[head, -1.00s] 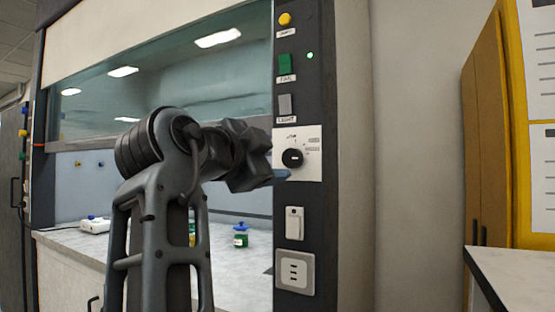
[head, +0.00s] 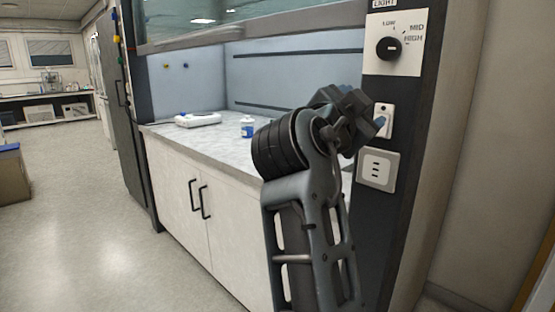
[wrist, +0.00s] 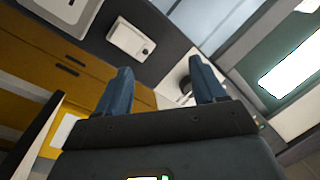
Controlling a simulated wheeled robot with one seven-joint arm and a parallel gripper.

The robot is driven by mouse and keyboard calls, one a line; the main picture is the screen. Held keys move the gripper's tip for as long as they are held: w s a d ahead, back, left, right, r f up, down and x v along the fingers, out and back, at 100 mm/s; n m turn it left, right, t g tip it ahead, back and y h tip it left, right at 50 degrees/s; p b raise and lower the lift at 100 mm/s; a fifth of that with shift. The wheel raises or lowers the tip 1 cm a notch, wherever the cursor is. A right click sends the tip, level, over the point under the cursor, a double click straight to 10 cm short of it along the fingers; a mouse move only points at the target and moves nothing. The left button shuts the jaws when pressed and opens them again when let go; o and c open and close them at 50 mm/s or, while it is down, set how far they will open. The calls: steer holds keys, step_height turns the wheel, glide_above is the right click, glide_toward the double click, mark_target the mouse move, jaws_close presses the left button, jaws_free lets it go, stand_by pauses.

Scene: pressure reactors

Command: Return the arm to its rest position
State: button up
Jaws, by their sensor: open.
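My arm is raised and bent in front of the fume hood (head: 376,225) in the head view.
A dial (head: 388,48) marked LOW, MID and HIGH sits above the switch, and a socket (head: 378,170) below. A blue-capped bottle (head: 247,127) and a white device (head: 197,119) stand on the hood worktop. The floor (head: 80,220) at left is clear.

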steer(key=s+d+f+n+t+y+p, duration=0.1)
steer(key=s+d+f+n+y, duration=0.15)
steer(key=f+n, duration=0.45)
steer(key=s+d+f+n+t+y+p, duration=0.1)
steer(key=s+f+n+y+p, duration=0.2)
steer(key=f, duration=0.9)
steer(key=s+d+f+n+y, duration=0.35)
steer(key=s+f, duration=0.55)
steer(key=s, duration=0.5)
steer(key=s+r+g+y+p, duration=0.1)
steer(key=s+r+p, duration=0.1)
steer(key=s, duration=1.3)
steer(key=s+r+n+g+y+p, duration=0.1)
steer(key=s+r+p, duration=0.2)
steer(key=s, duration=1.3)
steer(key=shift+s+d+r, duration=0.2)
steer(key=shift+s, duration=0.1)
